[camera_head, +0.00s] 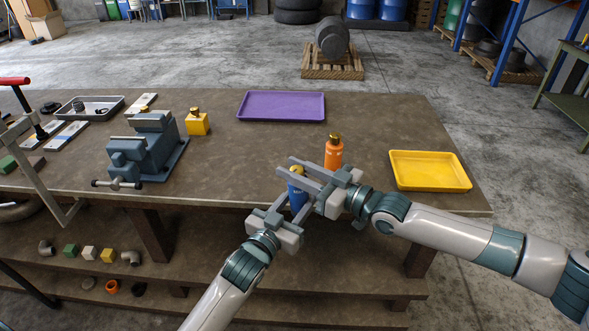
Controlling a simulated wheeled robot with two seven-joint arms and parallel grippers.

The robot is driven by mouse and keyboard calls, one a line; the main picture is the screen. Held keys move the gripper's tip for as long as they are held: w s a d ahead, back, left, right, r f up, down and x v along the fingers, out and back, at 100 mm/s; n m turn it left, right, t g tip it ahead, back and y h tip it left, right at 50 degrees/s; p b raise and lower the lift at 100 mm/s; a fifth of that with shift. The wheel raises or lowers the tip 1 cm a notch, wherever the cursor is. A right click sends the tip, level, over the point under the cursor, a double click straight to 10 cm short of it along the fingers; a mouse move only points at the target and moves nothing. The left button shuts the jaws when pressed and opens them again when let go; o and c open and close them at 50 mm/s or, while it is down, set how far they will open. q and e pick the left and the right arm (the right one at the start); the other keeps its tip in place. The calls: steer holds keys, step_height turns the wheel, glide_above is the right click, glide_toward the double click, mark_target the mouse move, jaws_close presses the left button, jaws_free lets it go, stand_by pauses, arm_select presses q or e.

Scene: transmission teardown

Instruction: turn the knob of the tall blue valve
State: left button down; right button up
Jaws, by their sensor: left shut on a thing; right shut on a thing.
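The tall blue valve (298,199) stands upright near the front edge of the workbench, with a yellow knob (297,171) on top. My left gripper (284,208) comes from below and is shut on the blue body; its fingers hide part of it. My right gripper (291,168) reaches in from the right, above the left one, and is shut on the knob. Its fingers cover part of the knob and of the upper body.
An orange bottle-shaped valve (333,155) stands close behind my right gripper. A yellow tray (430,182) lies to the right, a purple tray (281,94) at the back. A blue-grey vise (148,150) and a yellow block-shaped part (198,125) stand to the left.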

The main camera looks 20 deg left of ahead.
steer(key=shift+w+d+r+g, duration=0.15)
steer(key=shift+w+d+g, duration=0.05)
steer(key=shift+w+g, duration=0.2)
steer(key=shift+w+d+n+g, duration=0.15)
steer(key=shift+d+n+g, duration=0.05)
steer(key=shift+n+g, duration=0.45)
steer(key=shift+w+d+n+g, duration=0.2)
steer(key=shift+n+g, duration=0.35)
steer(key=shift+g, duration=0.2)
steer(key=shift+s+a+f+n+g+h, duration=0.1)
steer(key=shift+n+g+h, duration=0.15)
steer(key=shift+n+g, duration=1.4)
steer(key=shift+s+f+n+g+h, duration=0.1)
steer(key=shift+n+g+h, duration=0.15)
steer(key=shift+n+g, duration=1.4)
steer(key=shift+w+m+g, duration=0.1)
steer(key=shift+m+g, duration=0.5)
steer(key=shift+g, duration=0.4)
steer(key=shift+d+f+n+g+h, duration=0.2)
steer(key=shift+n+g+h, duration=0.1)
steer(key=shift+g, duration=0.1)
steer(key=o, duration=1)
steer(key=shift+o, duration=0.2)
steer(key=shift+s+a+r, duration=0.1)
steer(key=shift+s, duration=0.1)
